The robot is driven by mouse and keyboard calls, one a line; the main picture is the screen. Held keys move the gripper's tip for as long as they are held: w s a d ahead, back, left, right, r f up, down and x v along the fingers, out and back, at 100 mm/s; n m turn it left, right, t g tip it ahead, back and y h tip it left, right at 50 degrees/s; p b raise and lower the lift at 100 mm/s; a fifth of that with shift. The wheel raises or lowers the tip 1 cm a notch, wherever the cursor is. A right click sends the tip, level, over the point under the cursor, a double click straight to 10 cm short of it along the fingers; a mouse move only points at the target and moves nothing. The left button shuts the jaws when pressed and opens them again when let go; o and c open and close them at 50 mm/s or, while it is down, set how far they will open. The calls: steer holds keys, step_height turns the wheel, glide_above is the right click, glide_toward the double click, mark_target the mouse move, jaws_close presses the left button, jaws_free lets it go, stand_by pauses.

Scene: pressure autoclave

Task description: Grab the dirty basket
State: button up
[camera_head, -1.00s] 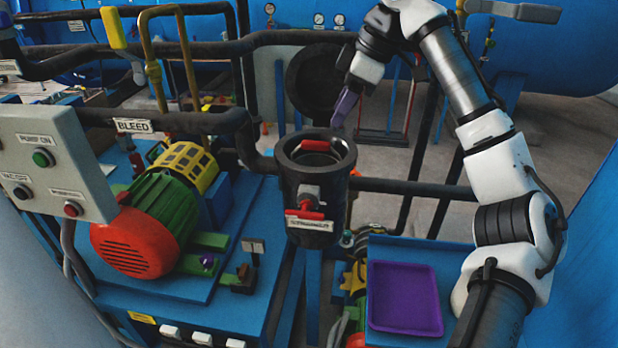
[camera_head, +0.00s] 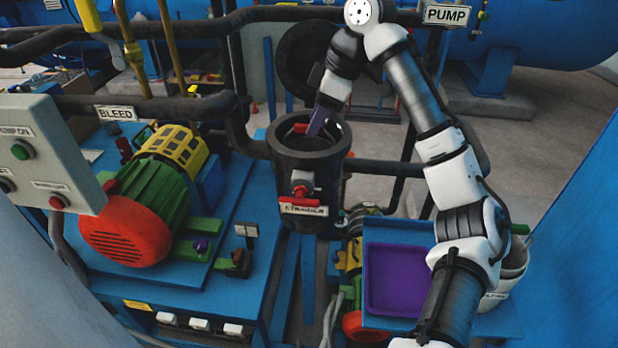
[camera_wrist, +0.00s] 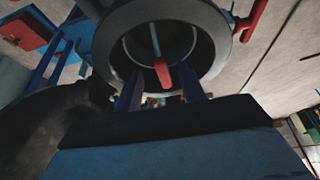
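The black strainer housing (camera_head: 312,172) stands open in the middle of the head view, with a labelled front and a red-handled valve. The basket sits inside it, mostly hidden; its red handle (camera_head: 300,128) shows in the mouth. In the wrist view the red handle (camera_wrist: 162,74) hangs in the round opening on thin wires, just beyond and between my fingers. My gripper (camera_wrist: 160,90) is open and empty, its two purple-blue fingers apart. In the head view my gripper (camera_head: 318,122) points down at the strainer mouth, beside the handle. I cannot tell whether it touches it.
The round dark lid (camera_head: 300,60) is swung open behind the housing. A purple tray (camera_head: 395,280) lies on a blue stand at right, with a pale bucket (camera_head: 512,265) beside it. A green and red motor (camera_head: 150,215) and pipes crowd the left.

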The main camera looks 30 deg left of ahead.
mark_target(305, 144)
steer(key=p+x, duration=0.1)
steer(key=x, duration=0.4)
steer(key=shift+s+a+p, duration=0.1)
steer(key=shift+s+p, duration=0.1)
steer(key=shift+p, duration=0.2)
steer(key=shift+c, duration=0.4)
jaws_close()
stand_by(0.6)
